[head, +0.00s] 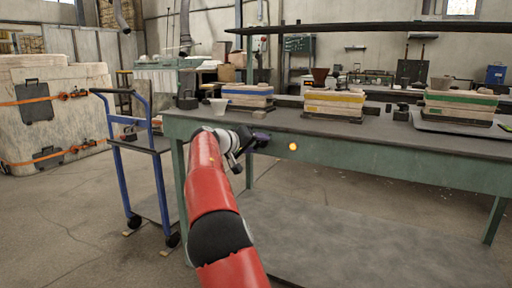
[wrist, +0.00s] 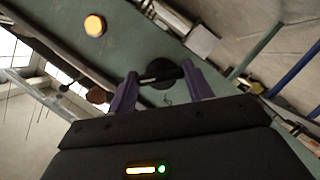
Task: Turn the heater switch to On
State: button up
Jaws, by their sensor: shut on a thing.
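The heater switch (wrist: 158,84) is a black round knob with a bar-shaped grip on the green front panel of the workbench, seen in the wrist view. My gripper (wrist: 160,72) has its two purple fingers on either end of the bar and is shut on it. In the head view my gripper (head: 259,139) is at the bench's front panel, below the top edge, and the switch is hidden behind it. A round amber lamp (head: 292,146) glows on the panel to the right of my gripper. It also shows in the wrist view (wrist: 94,25). I cannot read any switch markings.
A blue trolley (head: 140,150) stands left of the bench. The floor in front is clear.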

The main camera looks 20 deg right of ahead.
jog(key=shift+m, duration=0.3)
dwell(0.4)
jog(key=o, duration=1)
jog(key=shift+a, duration=0.1)
jog(key=v, duration=0.7)
jog(key=shift+s+a+r+b, duration=0.15)
jog(key=shift+s+a+b, duration=0.1)
jog(key=shift+b, duration=0.1)
